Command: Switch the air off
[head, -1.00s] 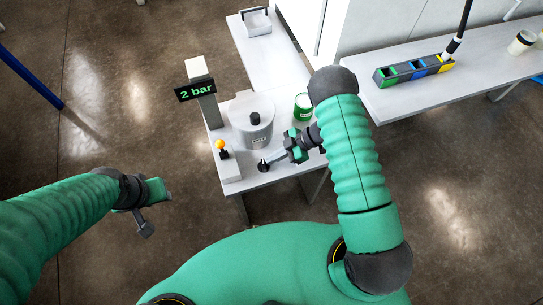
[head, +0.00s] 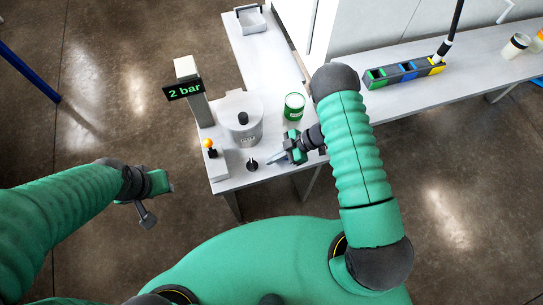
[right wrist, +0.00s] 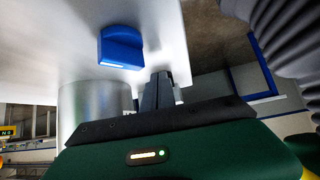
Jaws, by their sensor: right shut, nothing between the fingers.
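A small dark knob (head: 252,164) stands on the near part of the white bench (head: 231,184). My right gripper (head: 274,160) is shut and empty just right of it, its fingers pointing left at it with a small gap. In the right wrist view a blue knob (right wrist: 121,48) with a white mark sits on a pale surface, just beyond my shut fingertips (right wrist: 160,76). I cannot tell whether it is the same knob. The display (head: 185,89) reads "2 bar". My left gripper (head: 148,206) is over the floor, away from the bench; its jaws are unclear.
A grey lidded pot (head: 243,130) stands behind the dark knob, with a green-and-white can (head: 294,107) to its right. A box with an orange-topped lever (head: 209,144) is at the left. A side bench (head: 420,89) holds a coloured rack.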

